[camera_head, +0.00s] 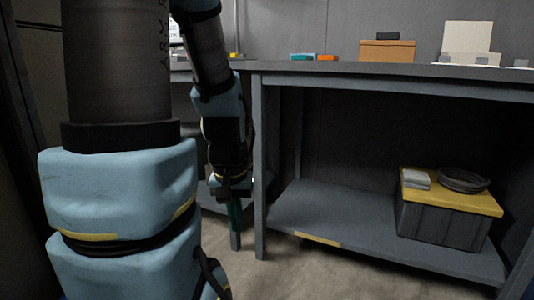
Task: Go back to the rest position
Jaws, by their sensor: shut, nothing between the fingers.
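My arm fills the left part of the head view, with its thick blue and dark links close to the camera. My gripper (235,225) hangs pointing down beside the front leg of the grey workbench (400,72). Its fingers are shut and hold nothing. The gripper is below the height of the bench top, left of the leg. Part of it is dark and small in the picture.
A grey crate with a yellow lid (470,203) stands on the bench's lower shelf (345,222), bearing a coiled ring (464,180) and white packets (416,178). A brown box (387,51) and small items stand on top. Bare floor (290,275) lies in front.

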